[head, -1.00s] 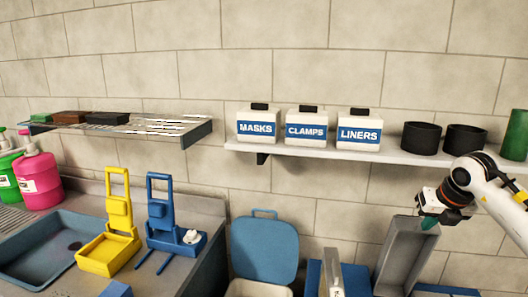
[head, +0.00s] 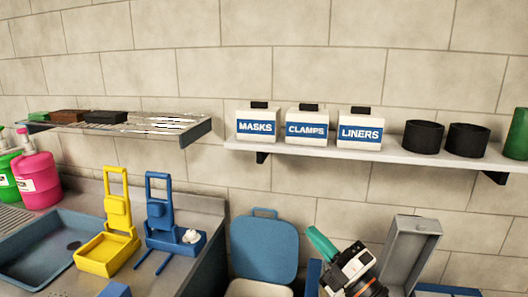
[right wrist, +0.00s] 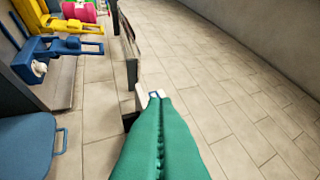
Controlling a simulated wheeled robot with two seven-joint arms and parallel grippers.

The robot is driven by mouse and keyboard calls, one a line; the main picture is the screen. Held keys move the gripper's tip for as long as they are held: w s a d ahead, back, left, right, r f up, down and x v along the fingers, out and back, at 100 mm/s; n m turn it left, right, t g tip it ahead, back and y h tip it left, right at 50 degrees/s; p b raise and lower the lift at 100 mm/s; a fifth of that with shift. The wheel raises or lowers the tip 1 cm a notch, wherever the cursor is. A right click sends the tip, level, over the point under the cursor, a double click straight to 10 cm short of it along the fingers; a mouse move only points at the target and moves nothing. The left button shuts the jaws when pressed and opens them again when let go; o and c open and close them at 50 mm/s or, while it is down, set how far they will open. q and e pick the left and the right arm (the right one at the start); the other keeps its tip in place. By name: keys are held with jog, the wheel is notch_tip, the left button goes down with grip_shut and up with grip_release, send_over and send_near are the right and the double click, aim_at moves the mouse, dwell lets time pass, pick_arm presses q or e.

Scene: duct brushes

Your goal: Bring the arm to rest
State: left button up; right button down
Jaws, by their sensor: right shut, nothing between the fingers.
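My right gripper (head: 314,235) is low in the head view, in front of the wall and below the shelf. Its green fingers point up and to the left, pressed together with nothing between them. Most of my right arm is cut off by the bottom edge of the head view. My left gripper is in neither view.
A wall shelf (head: 408,157) holds white boxes labelled masks, clamps and liners, and black cups. An open grey case (head: 412,245) stands right of the gripper, a blue-lidded bin (head: 265,246) left. Yellow (head: 107,250) and blue (head: 172,240) holders stand on the counter by the sink (head: 45,248).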

jog(key=s+d+f+m+g+h, duration=0.1)
jog(key=s+d+f+m+h, duration=0.4)
jog(key=f+m+h, duration=0.4)
jog(key=s+d+f+m+g+h, duration=0.1)
jog(key=s+d+f+m+h, duration=0.2)
jog(key=d+f+m+h, duration=0.55)
jog(key=s+a+f+m+g+y, duration=0.25)
jog(key=s+f+g, duration=0.35)
jog(key=s, duration=0.5)
jog(key=s+a+f+m+g+y, duration=0.1)
jog(key=s+f+m+g, duration=0.2)
jog(key=s+f+g, duration=0.6)
notch_tip(320, 180, down, 23)
jog(key=s+t, duration=0.2)
jog(key=s, duration=0.1)
jog(key=s+d+f+g+b, duration=0.1)
jog(key=s+d+f, duration=0.1)
jog(key=s+f, duration=1.5)
jog(key=shift+d+f+n+b, duration=0.3)
jog(key=shift+d+f+n, duration=0.05)
jog(key=shift+f+n, duration=0.05)
